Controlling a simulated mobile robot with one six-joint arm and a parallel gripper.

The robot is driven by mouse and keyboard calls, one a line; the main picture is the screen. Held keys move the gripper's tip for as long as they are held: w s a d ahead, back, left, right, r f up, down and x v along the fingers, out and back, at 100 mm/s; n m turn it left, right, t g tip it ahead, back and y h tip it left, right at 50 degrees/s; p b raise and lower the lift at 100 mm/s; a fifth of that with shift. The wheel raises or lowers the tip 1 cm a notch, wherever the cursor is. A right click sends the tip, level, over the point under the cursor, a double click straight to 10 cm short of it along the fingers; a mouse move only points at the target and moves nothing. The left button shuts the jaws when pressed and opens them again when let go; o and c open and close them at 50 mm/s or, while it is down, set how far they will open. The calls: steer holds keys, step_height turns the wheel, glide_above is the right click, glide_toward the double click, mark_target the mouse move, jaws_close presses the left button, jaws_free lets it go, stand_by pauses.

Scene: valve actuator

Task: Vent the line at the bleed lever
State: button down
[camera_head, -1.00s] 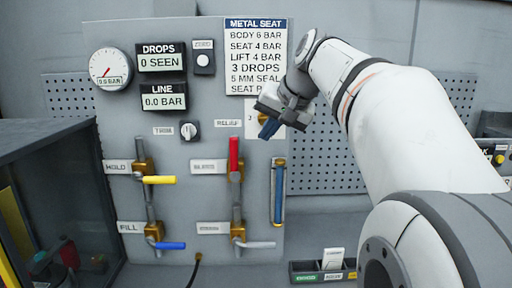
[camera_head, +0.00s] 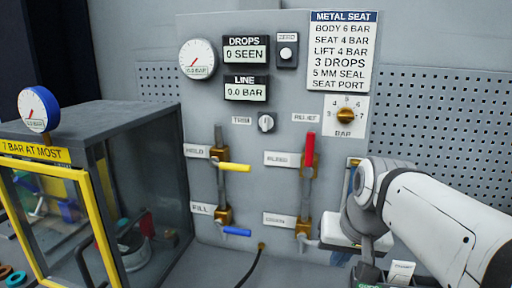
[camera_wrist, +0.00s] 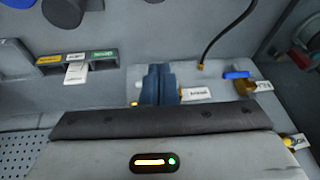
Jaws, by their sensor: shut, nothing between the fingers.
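The red lever (camera_head: 310,148) stands upright on the upper brass valve of the panel's right-hand pipe; the tag beside it (camera_head: 290,159) is blurred but may read BLEED. The LINE display (camera_head: 246,88) reads 0.0 BAR and the DROPS display (camera_head: 246,49) reads 0 SEEN. My gripper (camera_head: 342,258) is low at the panel's right side, below and right of the red lever and apart from it. In the wrist view its blue fingers (camera_wrist: 158,84) are together and empty. My gripper partly hides the lower right valve (camera_head: 303,226) and its lever.
A yellow lever (camera_head: 234,167) and a blue lever (camera_head: 236,231) lie level on the left pipe. A glass-fronted cabinet (camera_head: 125,115) with a yellow frame stands at left. A small labelled tray (camera_wrist: 75,65) is near my gripper. A black hose (camera_head: 252,268) leaves the panel's bottom.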

steer(key=s+f+n+g, duration=0.1)
steer(key=s+f, duration=0.6)
steer(key=f, duration=0.2)
steer(key=shift+s+a+n+h, duration=0.15)
steer(key=shift+a+n+h, duration=0.15)
steer(key=shift+n+h, duration=0.1)
